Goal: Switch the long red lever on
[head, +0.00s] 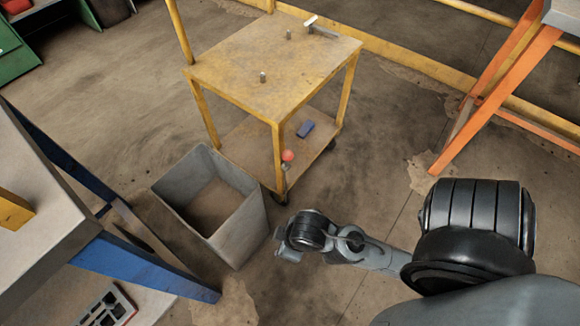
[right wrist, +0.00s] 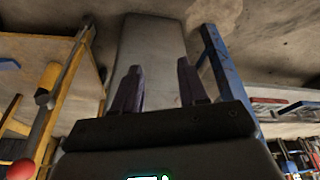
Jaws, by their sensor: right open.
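A red ball knob (head: 287,155) shows in the head view at the near leg of a yellow cart (head: 240,75). A red ball (right wrist: 22,170), which looks like the same knob, sits at the lower left edge of the right wrist view, beside a grey rod (right wrist: 38,130). I cannot tell the lever's full length or its position. My right gripper (head: 280,246) is in front of the cart, below the knob in the picture and apart from it. In the right wrist view its two fingers (right wrist: 157,86) are spread with nothing between them. My left gripper is not in view.
A blue-legged table (head: 45,215) is at the left. An orange frame (head: 480,95) stands at the upper right. A blue block (head: 306,128) lies on the cart's lower shelf.

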